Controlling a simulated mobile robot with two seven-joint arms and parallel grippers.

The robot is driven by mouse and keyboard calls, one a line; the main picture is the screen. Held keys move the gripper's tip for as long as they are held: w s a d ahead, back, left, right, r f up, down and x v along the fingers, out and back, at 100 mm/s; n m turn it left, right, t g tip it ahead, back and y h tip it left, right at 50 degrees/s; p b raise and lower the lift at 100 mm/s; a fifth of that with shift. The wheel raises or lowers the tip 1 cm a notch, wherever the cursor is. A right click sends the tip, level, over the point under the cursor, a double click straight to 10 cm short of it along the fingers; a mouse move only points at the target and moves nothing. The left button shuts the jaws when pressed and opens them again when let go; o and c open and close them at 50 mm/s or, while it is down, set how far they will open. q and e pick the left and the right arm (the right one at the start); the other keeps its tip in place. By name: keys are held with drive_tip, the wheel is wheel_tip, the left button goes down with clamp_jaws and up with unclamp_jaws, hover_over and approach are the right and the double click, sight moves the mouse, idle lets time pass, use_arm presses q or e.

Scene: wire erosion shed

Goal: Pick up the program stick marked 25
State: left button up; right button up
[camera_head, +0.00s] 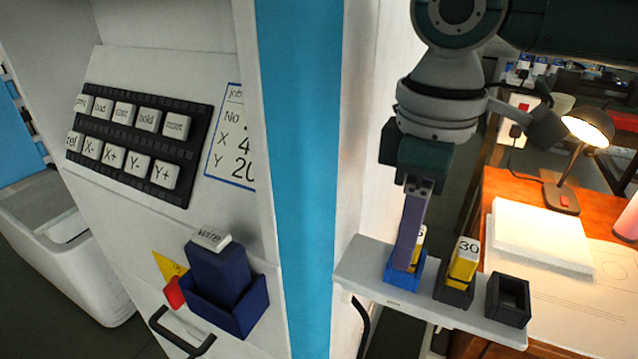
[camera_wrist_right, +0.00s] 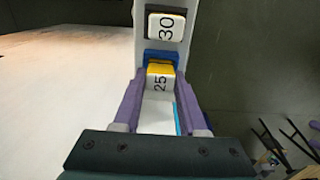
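The program stick marked 25 (camera_wrist_right: 160,82) has a yellow body and a white label, and stands in a blue holder (camera_head: 425,273) on a narrow white shelf. My right gripper (camera_head: 406,262) points down at it. In the right wrist view the purple fingers (camera_wrist_right: 160,92) lie one on each side of the stick, very close to it. I cannot tell whether they press on it. In the head view the near finger hides most of the stick (camera_head: 420,236). My left gripper is not in view.
A yellow stick marked 30 (camera_head: 465,262) stands in a dark holder just right of the blue one. An empty dark holder (camera_head: 508,300) is at the shelf's right end. The machine's blue-striped edge (camera_head: 305,180) is close on the left. A lamp (camera_head: 586,128) stands on the wooden desk behind.

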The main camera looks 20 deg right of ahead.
drive_tip(key=c, duration=0.6)
drive_tip(key=shift+r, duration=0.1)
